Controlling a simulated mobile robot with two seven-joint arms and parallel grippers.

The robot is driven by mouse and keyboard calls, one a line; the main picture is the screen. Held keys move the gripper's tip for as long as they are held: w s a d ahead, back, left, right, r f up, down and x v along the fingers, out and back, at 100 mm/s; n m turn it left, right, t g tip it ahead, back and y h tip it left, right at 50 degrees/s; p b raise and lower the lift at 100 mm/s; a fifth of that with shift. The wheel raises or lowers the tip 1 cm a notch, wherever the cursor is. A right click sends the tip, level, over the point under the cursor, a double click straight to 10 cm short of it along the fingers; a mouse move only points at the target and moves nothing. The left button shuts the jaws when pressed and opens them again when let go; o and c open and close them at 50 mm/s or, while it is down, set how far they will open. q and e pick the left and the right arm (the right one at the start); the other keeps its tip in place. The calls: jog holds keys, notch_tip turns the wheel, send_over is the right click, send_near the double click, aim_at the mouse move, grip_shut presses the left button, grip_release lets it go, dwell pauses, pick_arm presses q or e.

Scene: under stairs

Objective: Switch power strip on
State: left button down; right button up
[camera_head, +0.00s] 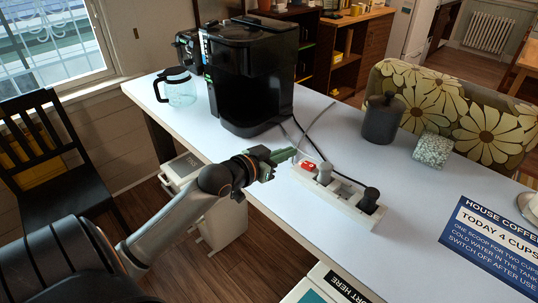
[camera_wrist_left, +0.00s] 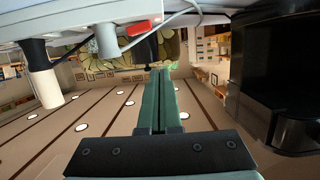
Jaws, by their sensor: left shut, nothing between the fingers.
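The white power strip (camera_head: 333,200) lies on the table with a red switch (camera_head: 308,166) at its far left end. A grey plug (camera_head: 324,173) and a black plug (camera_head: 369,198) sit in it. My left gripper (camera_head: 291,154) is shut and empty, its green fingers level and pointing right, with the tips close to the switch end; I cannot tell whether they touch. In the left wrist view, the shut fingers (camera_wrist_left: 160,72) point up the picture, and the red switch (camera_wrist_left: 138,28) is just left of and above their tips. My right gripper is out of view.
A black coffee maker (camera_head: 250,75) stands behind the gripper, with a glass carafe (camera_head: 177,88) beside it. Cables run from the strip toward it. A dark canister (camera_head: 383,119) and a speckled box (camera_head: 432,150) stand to the right. The table around the blue sign (camera_head: 495,245) is mostly clear.

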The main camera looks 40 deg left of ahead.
pick_arm(q)
jog(key=shift+v, duration=2.85)
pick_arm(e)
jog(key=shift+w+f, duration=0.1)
pick_arm(q)
jog(key=shift+a, duration=0.1)
jog(key=shift+s+f, duration=0.1)
